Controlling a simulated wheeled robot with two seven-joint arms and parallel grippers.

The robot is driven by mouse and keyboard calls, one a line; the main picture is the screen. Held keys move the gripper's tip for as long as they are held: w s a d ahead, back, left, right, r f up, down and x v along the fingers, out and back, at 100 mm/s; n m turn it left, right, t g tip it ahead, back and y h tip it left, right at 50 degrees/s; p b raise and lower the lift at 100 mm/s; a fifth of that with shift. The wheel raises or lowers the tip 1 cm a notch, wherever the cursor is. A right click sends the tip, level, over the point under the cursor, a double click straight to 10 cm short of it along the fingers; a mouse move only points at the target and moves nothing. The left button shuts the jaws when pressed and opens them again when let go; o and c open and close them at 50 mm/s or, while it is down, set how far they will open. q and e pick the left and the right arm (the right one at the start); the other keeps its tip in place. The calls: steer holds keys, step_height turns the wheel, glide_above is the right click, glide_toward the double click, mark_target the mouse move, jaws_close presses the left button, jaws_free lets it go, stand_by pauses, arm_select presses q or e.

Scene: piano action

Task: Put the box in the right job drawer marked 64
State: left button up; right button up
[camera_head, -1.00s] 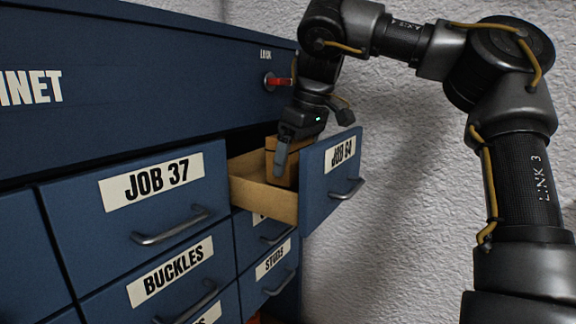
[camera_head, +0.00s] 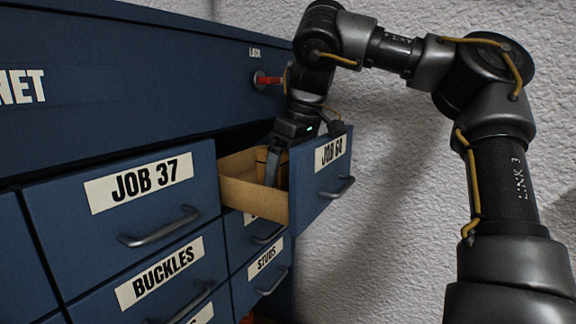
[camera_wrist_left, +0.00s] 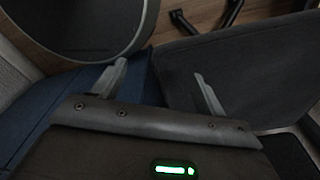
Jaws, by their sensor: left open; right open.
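The drawer marked JOB 64 (camera_head: 309,194) is pulled open at the right end of the blue cabinet, with its tan inner side (camera_head: 247,197) showing. The brown box (camera_head: 262,158) is inside it, low behind the near side wall and partly hidden by my right gripper. My right gripper (camera_head: 272,168) points down into the drawer with its jaws open, one finger in front of the box. The far finger is hidden, and I cannot tell whether the fingers touch the box. My left gripper (camera_wrist_left: 160,84) is open and empty in the left wrist view.
Closed drawers marked JOB 37 (camera_head: 150,184) and BUCKLES (camera_head: 162,274) are left of and below the open drawer. A red key-like piece (camera_head: 268,80) sticks out at the LOCK label. A white textured wall (camera_head: 395,190) stands close on the right.

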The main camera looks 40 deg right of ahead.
steer(key=v, duration=0.7)
steer(key=shift+r, duration=0.25)
steer(key=shift+s+a, duration=0.1)
steer(key=shift+a, duration=0.1)
